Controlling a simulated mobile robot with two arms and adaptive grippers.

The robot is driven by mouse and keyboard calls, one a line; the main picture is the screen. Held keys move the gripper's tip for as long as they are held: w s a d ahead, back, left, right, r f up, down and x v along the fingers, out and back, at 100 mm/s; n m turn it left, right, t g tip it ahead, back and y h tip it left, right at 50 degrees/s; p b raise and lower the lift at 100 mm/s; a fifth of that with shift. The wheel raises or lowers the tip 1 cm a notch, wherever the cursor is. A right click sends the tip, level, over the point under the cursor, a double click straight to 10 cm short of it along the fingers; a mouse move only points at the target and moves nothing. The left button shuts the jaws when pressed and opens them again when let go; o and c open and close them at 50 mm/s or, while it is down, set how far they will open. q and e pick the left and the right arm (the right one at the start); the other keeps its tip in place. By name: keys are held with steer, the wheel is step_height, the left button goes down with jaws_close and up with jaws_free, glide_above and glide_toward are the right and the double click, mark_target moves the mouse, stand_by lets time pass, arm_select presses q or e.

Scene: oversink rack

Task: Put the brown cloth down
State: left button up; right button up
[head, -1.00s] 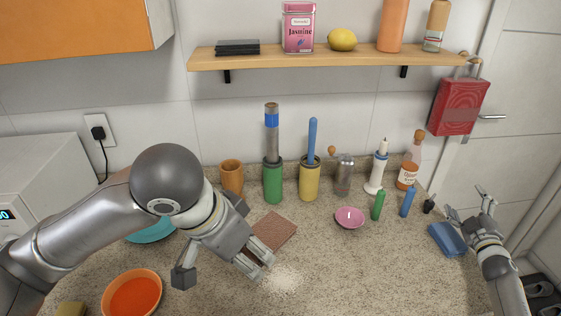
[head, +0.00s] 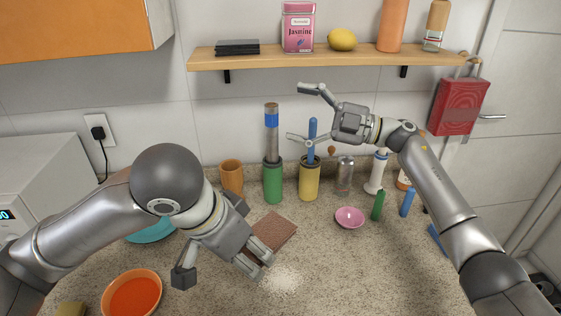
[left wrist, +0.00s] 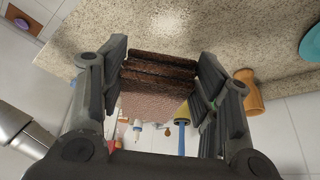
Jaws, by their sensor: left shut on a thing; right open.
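The brown cloth (head: 276,229) shows behind my left gripper (head: 257,262) in the head view. In the left wrist view the folded brown cloth (left wrist: 158,80) sits between the two dark fingers of my left gripper, which is shut on it. Whether the cloth touches the counter is hard to tell. My right gripper (head: 305,112) is open and empty, in front of the wall and near the blue-handled tool (head: 312,138) in the yellow holder (head: 309,183).
A pale powdery patch (head: 282,279) lies on the counter (head: 350,270) just right of my left gripper. An orange bowl (head: 133,296) stands front left. A pink bowl (head: 349,217) is to the right. A green holder (head: 272,184) stands at the back. The front middle of the counter is clear.

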steer(key=s+a+r+n+g+h, duration=0.1)
steer(key=s+a+r+n+g, duration=0.1)
steer(key=s+a+g, duration=0.25)
steer(key=g+h, duration=0.3)
steer(key=h, duration=1.2)
glide_toward(264, 228)
steer(key=shift+m, duration=0.3)
steer(key=x, duration=0.9)
steer(key=shift+a+f, duration=0.15)
steer(key=shift+f, duration=0.1)
